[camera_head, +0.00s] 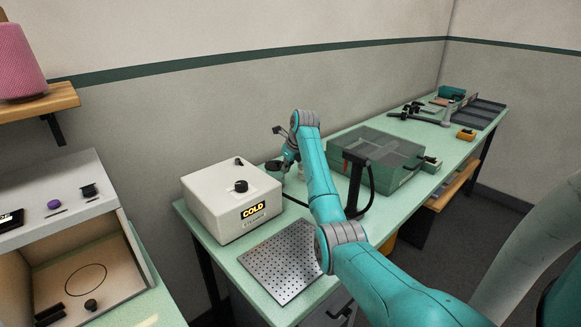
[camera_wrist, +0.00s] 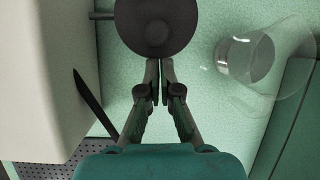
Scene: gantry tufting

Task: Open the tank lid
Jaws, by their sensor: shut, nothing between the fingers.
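A dark round disc (camera_wrist: 156,25) with a raised knob in its middle looks like a lid, seen from above at the top of the wrist view. In the head view a dark round top (camera_head: 273,167) shows just behind the white box. My gripper (camera_wrist: 160,72) is shut and empty, pointing at the disc's near edge. I cannot tell whether the tips touch it. In the head view my gripper (camera_head: 281,160) is small and partly hidden by my arm. The vessel under the disc is mostly hidden.
A white box marked COLD (camera_head: 225,212) with a black knob stands left of the gripper. A clear glass vessel (camera_wrist: 248,58) is to the right. A green see-through case (camera_head: 385,157) stands farther right. A perforated plate (camera_head: 280,262) lies in front. A dark post (camera_head: 355,180) stands near my arm.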

